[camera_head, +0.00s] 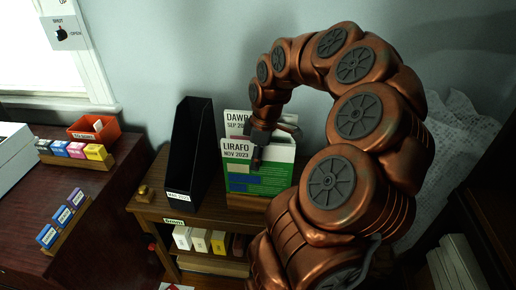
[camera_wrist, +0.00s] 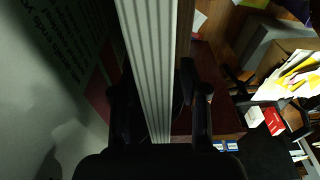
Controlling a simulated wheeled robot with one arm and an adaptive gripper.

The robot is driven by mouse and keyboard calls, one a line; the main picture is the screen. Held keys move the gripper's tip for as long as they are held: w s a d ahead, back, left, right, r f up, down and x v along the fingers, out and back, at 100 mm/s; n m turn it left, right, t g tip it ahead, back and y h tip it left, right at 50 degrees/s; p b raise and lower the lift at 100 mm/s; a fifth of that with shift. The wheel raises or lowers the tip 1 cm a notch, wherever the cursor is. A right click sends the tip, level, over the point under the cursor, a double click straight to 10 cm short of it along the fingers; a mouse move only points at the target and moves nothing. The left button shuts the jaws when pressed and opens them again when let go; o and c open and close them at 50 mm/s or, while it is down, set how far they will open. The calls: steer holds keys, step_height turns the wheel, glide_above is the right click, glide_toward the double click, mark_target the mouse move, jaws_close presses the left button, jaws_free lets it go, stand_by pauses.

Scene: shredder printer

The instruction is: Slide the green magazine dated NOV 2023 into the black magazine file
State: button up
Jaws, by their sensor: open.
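The green magazine (camera_head: 258,183) marked LIRAFO, NOV 2023 stands upright on the small wooden shelf unit in the head view. Another magazine (camera_head: 236,124), with SEP in its date, stands behind it. The black magazine file (camera_head: 188,150) stands upright just left of them, with a label low on its front. My gripper (camera_head: 259,150) is at the top of the green magazine and covers part of it. In the wrist view my open gripper (camera_wrist: 160,105) has a finger on each side of a pale striped page edge (camera_wrist: 152,50). I cannot tell whether the fingers touch it.
The wooden shelf unit (camera_head: 150,207) holds several small boxes (camera_head: 201,241) on a lower level. A dark red desk (camera_head: 105,222) at left carries an orange bin (camera_head: 93,132) and racks of small coloured boxes (camera_head: 75,150). A wall stands close behind the magazines.

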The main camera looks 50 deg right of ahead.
steer(key=shift+f, duration=0.2)
jaws_close()
stand_by(0.3)
steer(key=shift+r, duration=1)
